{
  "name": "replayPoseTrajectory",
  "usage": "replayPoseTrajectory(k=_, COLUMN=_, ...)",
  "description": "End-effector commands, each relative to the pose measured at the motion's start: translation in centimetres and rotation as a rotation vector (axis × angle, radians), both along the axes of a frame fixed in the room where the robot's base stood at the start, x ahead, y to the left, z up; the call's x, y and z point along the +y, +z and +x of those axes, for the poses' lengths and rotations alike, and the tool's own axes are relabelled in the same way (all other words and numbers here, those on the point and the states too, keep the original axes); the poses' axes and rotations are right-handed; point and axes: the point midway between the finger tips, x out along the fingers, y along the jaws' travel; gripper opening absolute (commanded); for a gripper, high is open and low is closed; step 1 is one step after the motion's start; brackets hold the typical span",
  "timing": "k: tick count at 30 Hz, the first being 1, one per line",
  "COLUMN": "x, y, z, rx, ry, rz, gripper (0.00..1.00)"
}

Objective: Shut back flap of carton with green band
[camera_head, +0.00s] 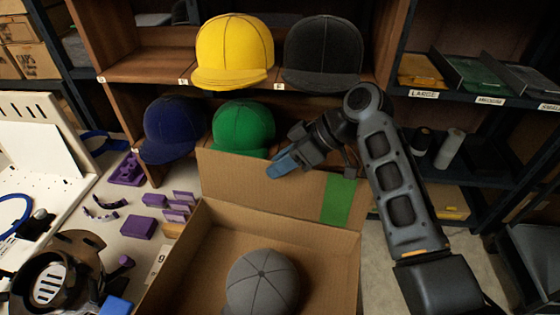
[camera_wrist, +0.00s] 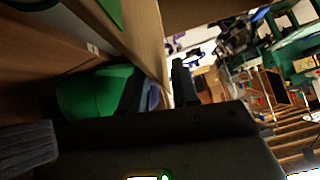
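The open brown carton (camera_head: 190,252) stands at the bottom centre of the head view with a grey cap (camera_head: 262,283) inside. Its back flap (camera_head: 250,182) stands up at the rear, with the green band (camera_head: 338,199) near its right end. The flap also shows edge-on in the wrist view (camera_wrist: 141,30), with part of the green band at the top. My gripper (camera_head: 281,165) is at the flap's upper edge, near its middle, with blue fingertips pointing left and down. I cannot tell whether it touches the flap or how far its fingers are apart.
Behind the carton a wooden shelf holds yellow (camera_head: 233,50), black (camera_head: 323,52), blue (camera_head: 172,128) and green (camera_head: 243,127) caps; the green one is close behind the flap. Purple parts (camera_head: 138,227) lie on the white table at left. Dark shelving (camera_head: 470,102) with trays stands at right.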

Motion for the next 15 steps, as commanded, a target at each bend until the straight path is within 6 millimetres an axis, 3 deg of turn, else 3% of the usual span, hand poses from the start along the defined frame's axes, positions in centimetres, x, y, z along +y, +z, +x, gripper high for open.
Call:
replayPoseTrajectory(k=9, x=0.26, y=-0.33, z=-0.02, rx=0.000, ry=0.000, rz=-0.001, gripper=0.30)
replayPoseTrajectory(k=15, x=0.25, y=-0.31, z=-0.01, rx=0.000, ry=0.000, rz=-0.001, gripper=0.12)
